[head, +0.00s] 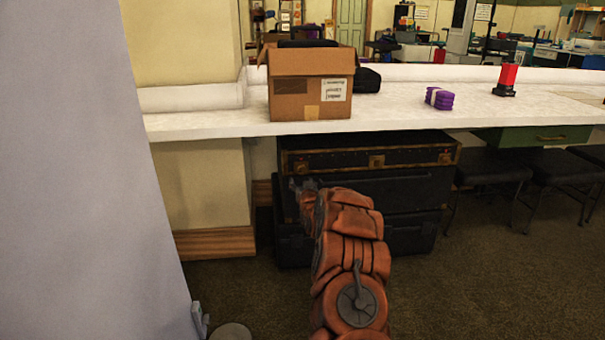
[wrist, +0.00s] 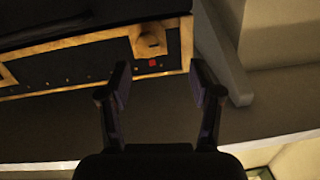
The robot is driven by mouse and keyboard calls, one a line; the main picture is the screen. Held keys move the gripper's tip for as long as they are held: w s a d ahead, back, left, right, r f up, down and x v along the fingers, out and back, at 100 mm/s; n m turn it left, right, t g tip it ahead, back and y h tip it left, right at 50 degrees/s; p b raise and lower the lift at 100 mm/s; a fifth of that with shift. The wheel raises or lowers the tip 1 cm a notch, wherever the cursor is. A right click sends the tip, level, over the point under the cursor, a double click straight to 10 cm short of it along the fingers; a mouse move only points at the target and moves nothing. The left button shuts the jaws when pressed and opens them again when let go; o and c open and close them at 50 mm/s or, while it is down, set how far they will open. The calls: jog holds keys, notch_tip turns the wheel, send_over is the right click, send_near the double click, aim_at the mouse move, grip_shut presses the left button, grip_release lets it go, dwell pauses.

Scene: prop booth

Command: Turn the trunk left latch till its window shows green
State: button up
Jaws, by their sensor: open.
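The black trunk (head: 340,163) with brass-coloured edging lies under the counter, on top of dark cases. Its left latch (head: 301,166) is at the left end of its front. In the wrist view, which looks upside down, the latch (wrist: 150,40) is a brass plate with a round knob, and its small window (wrist: 152,62) shows red. My gripper (wrist: 160,80) is open and empty, its fingers apart in front of the latch and not touching it. In the head view my gripper (head: 301,186) is small and dark, just below the left latch, partly hidden by my arm.
The white counter (head: 210,125) overhangs the trunk closely. On it stand a cardboard box (head: 311,90), a purple bundle (head: 439,98) and a red-and-black object (head: 507,79). A cream wall pillar (head: 205,195) stands left of the trunk. Dark stools (head: 490,172) stand at right; the carpet in front is clear.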

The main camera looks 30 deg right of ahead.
aim_at(302, 171)
jog(key=shift+t+h, duration=0.3)
jog(key=w+d+b, duration=0.1)
jog(key=w+d, duration=0.1)
jog(key=d, duration=0.1)
jog(key=shift+w, duration=0.4)
jog(key=shift+b+x, duration=0.6)
jog(key=shift+x, duration=1.4)
jog(key=shift+w+d+f, duration=0.1)
jog(key=shift+w, duration=0.25)
jog(key=c, duration=1.1)
jog(key=shift+c, duration=0.2)
